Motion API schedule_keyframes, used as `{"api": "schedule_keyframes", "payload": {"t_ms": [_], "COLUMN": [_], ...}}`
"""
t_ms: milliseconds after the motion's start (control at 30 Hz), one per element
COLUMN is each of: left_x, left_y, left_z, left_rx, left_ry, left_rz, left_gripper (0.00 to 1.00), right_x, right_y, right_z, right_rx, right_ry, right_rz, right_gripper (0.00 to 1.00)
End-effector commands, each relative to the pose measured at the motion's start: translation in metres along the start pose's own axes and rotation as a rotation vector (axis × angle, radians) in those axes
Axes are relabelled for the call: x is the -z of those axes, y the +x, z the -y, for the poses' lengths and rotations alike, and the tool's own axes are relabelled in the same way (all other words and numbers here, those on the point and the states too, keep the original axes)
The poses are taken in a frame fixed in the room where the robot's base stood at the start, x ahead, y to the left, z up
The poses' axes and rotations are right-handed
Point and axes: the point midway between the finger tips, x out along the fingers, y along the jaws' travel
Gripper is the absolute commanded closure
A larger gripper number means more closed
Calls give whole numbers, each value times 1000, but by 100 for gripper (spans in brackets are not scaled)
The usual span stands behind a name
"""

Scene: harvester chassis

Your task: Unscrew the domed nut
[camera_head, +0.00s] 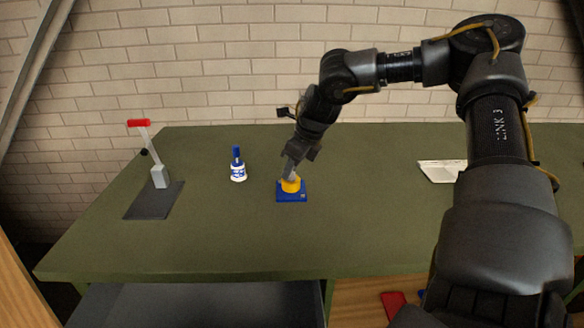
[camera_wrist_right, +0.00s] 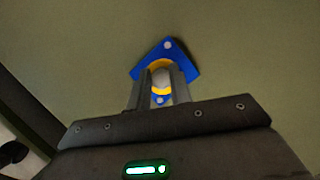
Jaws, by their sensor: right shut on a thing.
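The domed nut is yellow (camera_head: 291,185) and sits on a blue square base (camera_head: 292,198) on the green table. My right gripper (camera_head: 290,177) comes down on it from above, slightly tilted, and is shut on the nut. In the right wrist view the two fingers (camera_wrist_right: 160,95) stand on either side of the nut. Yellow shows between and beyond them, with a pale round top (camera_wrist_right: 161,77) in the middle. The fingers hide the nut's sides. My left gripper is not in view.
A blue and white bottle (camera_head: 238,168) stands left of the base. Farther left is a red-handled lever (camera_head: 140,123) on a dark plate (camera_head: 152,203). A white object (camera_head: 440,171) lies at the right behind my arm. The table front (camera_head: 220,240) is clear.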

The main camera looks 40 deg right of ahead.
Motion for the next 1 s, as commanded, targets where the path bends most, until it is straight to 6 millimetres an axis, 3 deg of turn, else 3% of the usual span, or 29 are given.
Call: {"api": "schedule_keyframes", "payload": {"t_ms": [400,767,1000], "left_x": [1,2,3], "left_y": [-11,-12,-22], "left_z": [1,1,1], "left_rx": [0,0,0], "left_ry": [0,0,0], "left_rz": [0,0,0], "left_gripper": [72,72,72], "right_x": [0,0,-1], "right_y": [-1,-1,-2], "right_z": [0,0,1], "right_rx": [-166,-186,-308], "right_ry": [-399,-445,-746], "right_rz": [-1,-1,-2], "right_gripper": [100,100,100]}}
